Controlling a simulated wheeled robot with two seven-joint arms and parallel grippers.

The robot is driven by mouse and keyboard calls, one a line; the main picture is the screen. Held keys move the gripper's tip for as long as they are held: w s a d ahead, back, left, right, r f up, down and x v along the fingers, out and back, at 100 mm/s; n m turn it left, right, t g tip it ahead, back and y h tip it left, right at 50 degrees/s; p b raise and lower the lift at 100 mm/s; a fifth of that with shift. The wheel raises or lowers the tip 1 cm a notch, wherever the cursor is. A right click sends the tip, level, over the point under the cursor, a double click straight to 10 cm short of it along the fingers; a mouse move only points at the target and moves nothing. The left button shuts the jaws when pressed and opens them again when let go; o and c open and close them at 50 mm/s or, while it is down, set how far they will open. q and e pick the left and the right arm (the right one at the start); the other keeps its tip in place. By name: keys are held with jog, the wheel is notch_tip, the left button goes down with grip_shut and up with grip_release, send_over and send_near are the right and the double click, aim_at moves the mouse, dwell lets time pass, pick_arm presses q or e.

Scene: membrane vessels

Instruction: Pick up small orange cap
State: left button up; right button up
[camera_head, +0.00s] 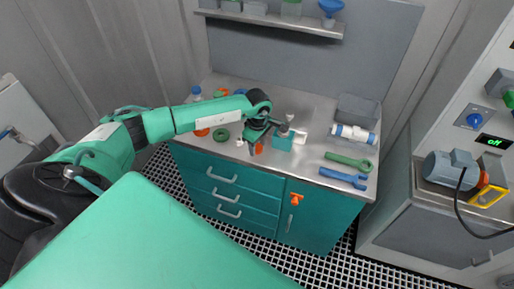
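My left arm reaches in from the left over the metal worktop (322,112). My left gripper (254,147) points down at the worktop's front edge. A small orange piece (259,148), which looks like the small orange cap, shows right at its fingertips. I cannot tell whether the fingers are around it or only beside it, nor how far apart they are. Another orange piece (202,132) lies further left, just below my forearm. A third orange piece (222,92) is behind the forearm, partly hidden. My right gripper is not in view.
A teal block-like item (283,140) stands just right of the gripper. A green ring (221,134) lies to its left. A blue-capped bottle (196,93) is behind my arm. A white-and-blue cylinder (354,134), green wrench (348,161) and blue wrench (343,177) lie at right.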

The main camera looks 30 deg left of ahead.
aim_at(258, 147)
pick_arm(q)
jog(key=c, duration=0.6)
jog(key=shift+r+b, duration=2.75)
jog(key=shift+r, duration=7.3)
